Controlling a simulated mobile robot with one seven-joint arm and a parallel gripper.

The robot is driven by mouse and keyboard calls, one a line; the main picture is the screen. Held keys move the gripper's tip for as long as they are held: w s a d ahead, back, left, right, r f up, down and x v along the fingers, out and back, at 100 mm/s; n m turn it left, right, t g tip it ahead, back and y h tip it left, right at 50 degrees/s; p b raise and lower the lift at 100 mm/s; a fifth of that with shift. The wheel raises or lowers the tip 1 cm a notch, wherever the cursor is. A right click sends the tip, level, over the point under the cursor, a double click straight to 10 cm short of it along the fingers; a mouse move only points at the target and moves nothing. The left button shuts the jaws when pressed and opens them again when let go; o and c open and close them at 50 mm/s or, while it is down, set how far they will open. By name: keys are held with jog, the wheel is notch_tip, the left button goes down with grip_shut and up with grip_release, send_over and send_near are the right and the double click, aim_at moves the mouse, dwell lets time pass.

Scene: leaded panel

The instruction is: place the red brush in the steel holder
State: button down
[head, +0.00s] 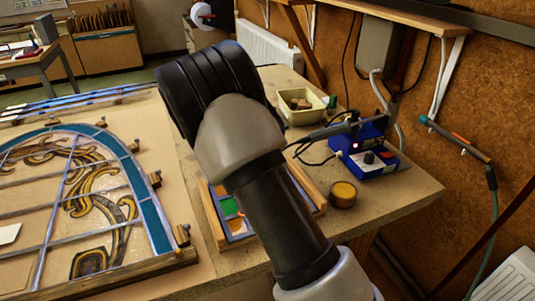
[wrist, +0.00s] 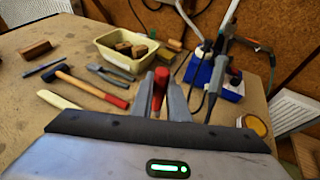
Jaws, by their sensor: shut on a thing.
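In the wrist view my gripper (wrist: 161,99) is shut on the red brush (wrist: 159,88), whose red end shows upright between the two grey fingers. The rest of the brush is hidden by the fingers and the gripper body. In the head view my own arm covers the gripper and the brush. I cannot clearly make out the steel holder in either view. The gripper is over the bench, in front of a cream tray (wrist: 118,56) and to the left of a blue soldering station (wrist: 228,84).
A hammer (wrist: 92,87), pliers (wrist: 107,74) and a wooden block (wrist: 36,49) lie on the bench at left. A yellow-topped tin (head: 343,193) stands near the soldering station. A leaded panel (head: 150,205) fills the left side. Cables hang by the wall.

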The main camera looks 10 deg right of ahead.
notch_tip(320, 180, down, 10)
jog(key=shift+r+b, duration=0.2)
jog(key=shift+b, duration=0.25)
jog(key=shift+f, duration=0.1)
jog(key=c, duration=2.2)
grip_release()
jog(key=shift+f, duration=0.1)
jog(key=o, duration=0.5)
